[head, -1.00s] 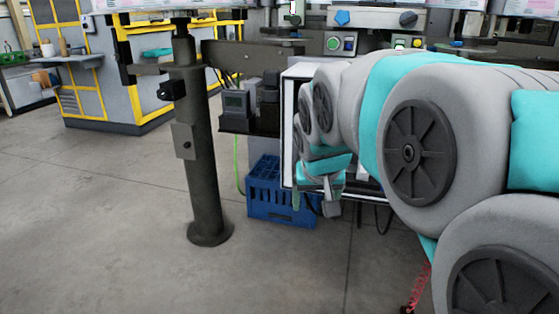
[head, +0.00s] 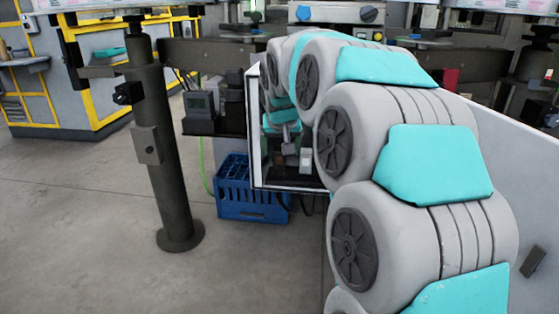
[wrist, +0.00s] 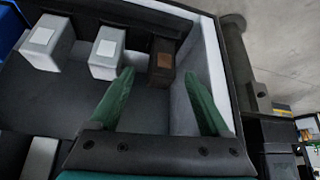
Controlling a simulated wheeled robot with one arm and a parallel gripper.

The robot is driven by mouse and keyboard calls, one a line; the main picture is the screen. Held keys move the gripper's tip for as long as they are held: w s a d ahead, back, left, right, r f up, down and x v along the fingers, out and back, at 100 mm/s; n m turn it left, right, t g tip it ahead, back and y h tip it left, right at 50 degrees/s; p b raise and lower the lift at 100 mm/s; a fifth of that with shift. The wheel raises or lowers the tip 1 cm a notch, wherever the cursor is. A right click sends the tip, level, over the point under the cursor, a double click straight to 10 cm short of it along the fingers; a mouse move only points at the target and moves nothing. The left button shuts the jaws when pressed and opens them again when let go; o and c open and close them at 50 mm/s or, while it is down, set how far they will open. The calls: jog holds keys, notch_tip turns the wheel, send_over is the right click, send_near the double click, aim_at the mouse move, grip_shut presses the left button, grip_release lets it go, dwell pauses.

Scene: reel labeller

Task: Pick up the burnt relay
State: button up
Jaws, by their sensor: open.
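The burnt relay (wrist: 163,62) is the dark block with a brown face in the wrist view. It stands at the right end of a row inside an open cabinet (wrist: 213,70), close to the pale side wall. Two white-grey relays, a nearer one (wrist: 107,50) and a farther one (wrist: 45,42), stand to its left. My gripper (wrist: 159,73) is open, its green fingers pointing toward the burnt relay, one tip to each side in the picture. No contact shows. In the head view my arm reaches into the cabinet (head: 253,130) and largely hides the inside.
A blue crate (head: 250,203) sits on the floor below the cabinet. A dark post (head: 160,140) stands to the left, with open floor around it. A grey box with a small screen (head: 198,104) is beside the cabinet. A yellow-framed machine (head: 95,70) is farther back.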

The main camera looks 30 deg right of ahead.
aim_at(280, 156)
jog(key=shift+w+d+f, duration=0.1)
jog(key=shift+w+d, duration=0.15)
jog(key=shift+w, duration=0.25)
jog(key=shift+x, duration=2.4)
jog(key=shift+c, duration=0.3)
grip_shut()
